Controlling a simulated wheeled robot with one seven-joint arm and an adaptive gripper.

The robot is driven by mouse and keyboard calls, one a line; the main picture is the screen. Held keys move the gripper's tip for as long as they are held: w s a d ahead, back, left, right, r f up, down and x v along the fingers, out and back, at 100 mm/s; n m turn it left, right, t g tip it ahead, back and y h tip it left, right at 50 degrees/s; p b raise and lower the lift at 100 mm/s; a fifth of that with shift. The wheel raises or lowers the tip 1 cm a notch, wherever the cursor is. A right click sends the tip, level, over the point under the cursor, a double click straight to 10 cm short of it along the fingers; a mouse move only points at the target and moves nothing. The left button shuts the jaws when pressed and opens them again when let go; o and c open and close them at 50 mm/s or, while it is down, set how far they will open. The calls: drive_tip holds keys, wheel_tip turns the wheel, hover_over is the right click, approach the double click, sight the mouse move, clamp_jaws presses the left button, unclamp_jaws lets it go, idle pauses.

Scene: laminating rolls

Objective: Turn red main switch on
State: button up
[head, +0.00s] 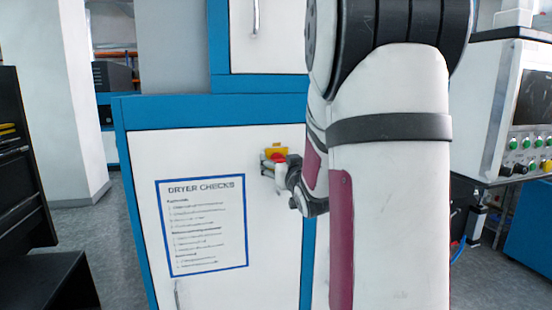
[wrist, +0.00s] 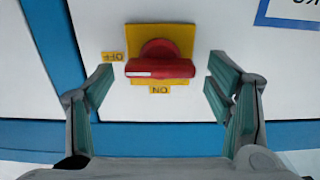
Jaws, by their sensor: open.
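The red main switch (head: 277,157) sits on a yellow plate on the white cabinet door. In the wrist view the red handle (wrist: 160,68) lies horizontal, with a white mark on its left end, on the side of the OFF label (wrist: 113,57). The ON label (wrist: 160,90) is below the handle; both labels appear upside down. My gripper (wrist: 160,88) is open, with one finger on each side of the handle and gaps on both sides. In the head view my gripper (head: 274,171) is right at the switch and partly covers it.
A blue-framed DRYER CHECKS sheet (head: 203,225) is on the door left of the switch. The blue cabinet frame (head: 127,180) borders the door. A control panel with green buttons (head: 530,143) stands at the right. My arm hides the cabinet's right side.

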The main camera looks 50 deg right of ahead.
drive_tip(key=shift+w, duration=0.15)
drive_tip(key=c, duration=1.2)
drive_tip(key=shift+o, duration=0.2)
drive_tip(key=shift+w+a+f+n+b, duration=0.1)
drive_tip(key=shift+f+n+b, duration=0.1)
drive_tip(key=shift+n+b, duration=3.75)
drive_tip(key=shift+w+a+f+n+b, duration=0.15)
drive_tip(key=shift+n+b, duration=2.7)
drive_tip(key=shift+n, duration=2.1)
drive_tip(key=shift+s+d, duration=0.1)
